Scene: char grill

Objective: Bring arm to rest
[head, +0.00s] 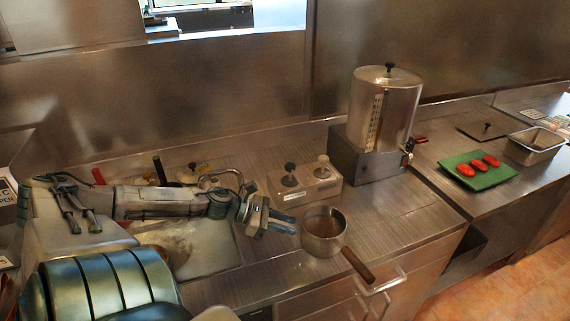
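My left arm (160,202) reaches in from the left over the counter, stretched to the right. My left gripper (291,223) is at its end, just left of a steel saucepan (323,243) with a brown handle (357,266). The two fingers look slightly apart, with nothing visible between them. I cannot tell whether the fingertips touch the pan's rim. The pan stands upright on the counter, its handle pointing to the front right. My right gripper is not in view.
Behind the pan stand a holder (305,184) with two bottles and a steel dispenser (384,112) with a tap. At right are a green board (478,180) with red pieces and a steel tray (535,147). The counter (408,222) right of the pan is clear.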

